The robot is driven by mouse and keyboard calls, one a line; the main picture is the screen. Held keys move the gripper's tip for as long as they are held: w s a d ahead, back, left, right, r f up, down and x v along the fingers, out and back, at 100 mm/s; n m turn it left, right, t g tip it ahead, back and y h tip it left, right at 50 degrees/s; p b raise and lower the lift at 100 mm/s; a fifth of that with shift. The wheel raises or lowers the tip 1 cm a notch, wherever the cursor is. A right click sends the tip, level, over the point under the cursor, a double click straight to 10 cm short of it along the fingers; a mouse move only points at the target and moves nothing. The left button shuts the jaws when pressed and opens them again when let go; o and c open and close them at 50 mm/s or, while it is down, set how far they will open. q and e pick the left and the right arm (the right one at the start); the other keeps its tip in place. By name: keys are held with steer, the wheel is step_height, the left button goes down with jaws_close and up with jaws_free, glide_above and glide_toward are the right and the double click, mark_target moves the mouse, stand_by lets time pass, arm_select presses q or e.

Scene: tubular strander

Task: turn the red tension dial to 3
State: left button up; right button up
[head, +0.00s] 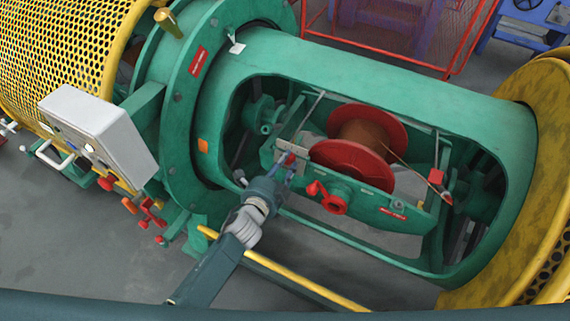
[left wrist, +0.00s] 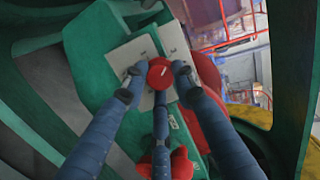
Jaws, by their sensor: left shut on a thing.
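The red tension dial (left wrist: 160,72) is a small round red knob with a pale mark on its face. It sits in front of pale plates (left wrist: 133,54) with faint markings, too small to read. In the head view the dial (head: 290,158) is a small red spot at the left end of the green cradle, partly hidden by the fingers. My left gripper (head: 287,168) reaches in through the opening of the green tube from below. Its blue fingers close around the dial from several sides in the left wrist view (left wrist: 159,80). My right gripper is not in view.
A red clamp handle (head: 330,199) sticks out of the cradle right of my gripper, near the red spool (head: 352,165). The green tube's rim (head: 390,268) surrounds the opening. A yellow rail (head: 300,280) runs below. A grey control box (head: 98,132) stands left.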

arm_select(q)
steer(key=shift+d+r+m, duration=0.2)
steer(key=shift+m, duration=0.4)
steer(key=o, duration=1.2)
steer(key=shift+c, duration=0.2)
steer(key=shift+f, duration=0.1)
steer(key=v, duration=1.2)
steer(key=shift+a, duration=0.1)
